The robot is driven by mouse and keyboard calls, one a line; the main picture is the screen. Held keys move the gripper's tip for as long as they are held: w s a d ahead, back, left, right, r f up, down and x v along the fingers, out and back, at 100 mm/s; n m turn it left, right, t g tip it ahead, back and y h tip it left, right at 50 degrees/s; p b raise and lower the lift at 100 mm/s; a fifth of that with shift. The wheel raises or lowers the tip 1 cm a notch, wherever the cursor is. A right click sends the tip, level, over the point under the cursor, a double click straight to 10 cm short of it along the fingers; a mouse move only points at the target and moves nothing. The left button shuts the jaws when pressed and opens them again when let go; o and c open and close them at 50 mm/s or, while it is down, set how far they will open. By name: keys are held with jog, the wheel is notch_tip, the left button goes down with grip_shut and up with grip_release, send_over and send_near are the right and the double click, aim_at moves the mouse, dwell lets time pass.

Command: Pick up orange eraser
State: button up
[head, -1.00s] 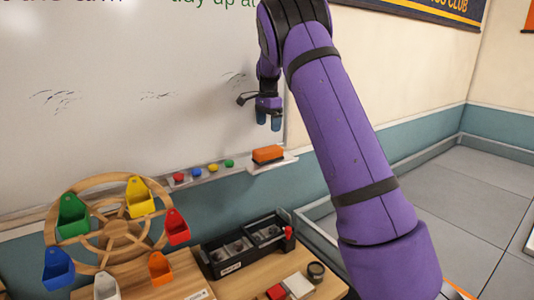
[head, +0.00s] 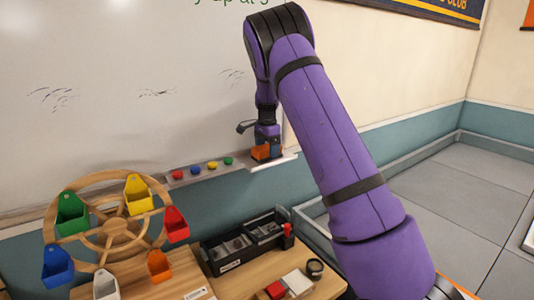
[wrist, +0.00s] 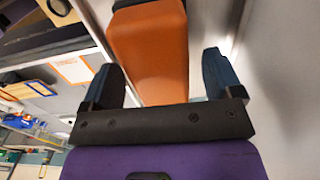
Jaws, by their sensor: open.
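The orange eraser (head: 261,153) sits on the right end of the whiteboard's tray (head: 283,160). In the wrist view the eraser (wrist: 150,48) is a long orange block with a dark part at its far edge. My gripper (head: 267,148) is down at the eraser in the head view and hides part of it. In the wrist view my gripper (wrist: 162,78) is open, with one finger on each side of the eraser's near end. Gaps show between the fingers and the eraser.
Coloured magnets (head: 212,166) lie on the tray left of the eraser. The whiteboard (head: 130,110) rises behind it. Below stand a wooden wheel with coloured bins (head: 118,230) and a black organiser box (head: 246,243) on a wooden table.

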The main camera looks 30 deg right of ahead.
aim_at(267, 146)
jog(key=c, duration=1)
jog(key=shift+r, duration=0.15)
jog(key=shift+r, duration=1.4)
jog(key=shift+s+a+r, duration=0.1)
jog(key=shift+s+r, duration=0.15)
jog(key=shift+s, duration=0.05)
jog(key=s+a, duration=0.1)
jog(key=s, duration=0.4)
jog(key=s+a+r, duration=0.1)
jog(key=s+a, duration=0.1)
jog(key=s, duration=0.3)
jog(key=s+a, duration=0.1)
jog(key=s, duration=0.3)
jog(key=shift+s+a+r, duration=0.15)
jog(key=shift+s+a, duration=0.05)
jog(key=shift+s, duration=0.2)
